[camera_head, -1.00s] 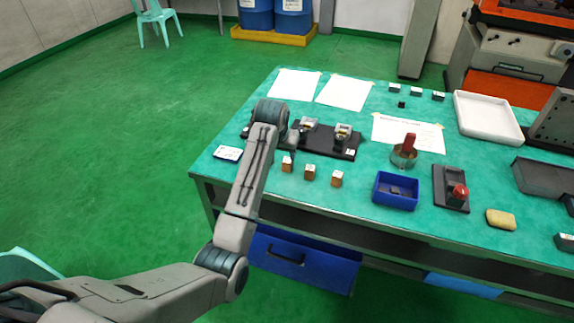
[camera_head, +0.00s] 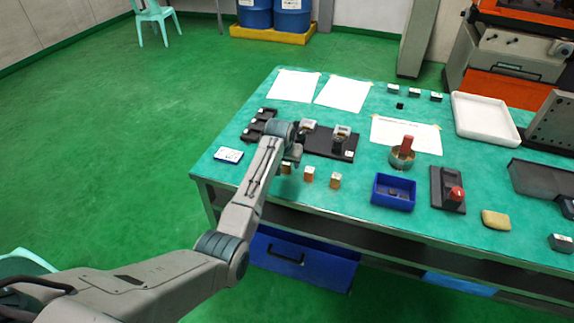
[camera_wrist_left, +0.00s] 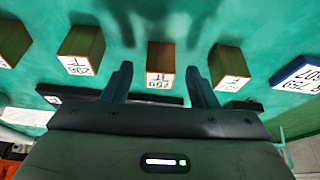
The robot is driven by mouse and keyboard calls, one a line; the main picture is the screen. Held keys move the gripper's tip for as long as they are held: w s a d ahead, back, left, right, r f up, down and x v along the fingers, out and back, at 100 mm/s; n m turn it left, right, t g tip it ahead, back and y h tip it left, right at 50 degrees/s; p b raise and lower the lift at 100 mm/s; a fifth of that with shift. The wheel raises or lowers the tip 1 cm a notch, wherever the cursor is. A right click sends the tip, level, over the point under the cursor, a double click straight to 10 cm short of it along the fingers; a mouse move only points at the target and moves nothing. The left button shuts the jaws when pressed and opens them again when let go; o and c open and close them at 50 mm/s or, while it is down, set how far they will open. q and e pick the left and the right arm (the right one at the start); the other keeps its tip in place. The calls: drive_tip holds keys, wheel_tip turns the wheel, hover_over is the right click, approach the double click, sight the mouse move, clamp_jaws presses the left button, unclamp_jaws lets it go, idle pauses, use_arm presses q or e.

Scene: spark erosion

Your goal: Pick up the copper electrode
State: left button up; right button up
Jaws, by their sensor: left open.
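Small copper-coloured blocks with white labelled ends stand in a row near the table's front edge. In the head view I see a left one (camera_head: 286,168), a middle one (camera_head: 309,174) and a right one (camera_head: 335,181). My left gripper (camera_head: 291,157) is over the row's left end; its fingers are hard to make out there. In the left wrist view the open left gripper (camera_wrist_left: 159,70) has one copper block (camera_wrist_left: 160,63) framed between its fingers, with no contact visible. Other copper blocks flank it on the left (camera_wrist_left: 82,48) and right (camera_wrist_left: 231,67). My right gripper is out of view.
A black holder (camera_head: 346,155) with metal fittings lies just behind the row. A blue-edged labelled plate (camera_head: 228,155) lies left of it.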

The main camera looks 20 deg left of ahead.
use_arm(q)
drive_tip(key=shift+w+f, duration=0.15)
drive_tip(key=shift+f, duration=0.15)
drive_tip(key=shift+c, duration=0.4)
clamp_jaws()
drive_tip(key=shift+r, duration=0.1)
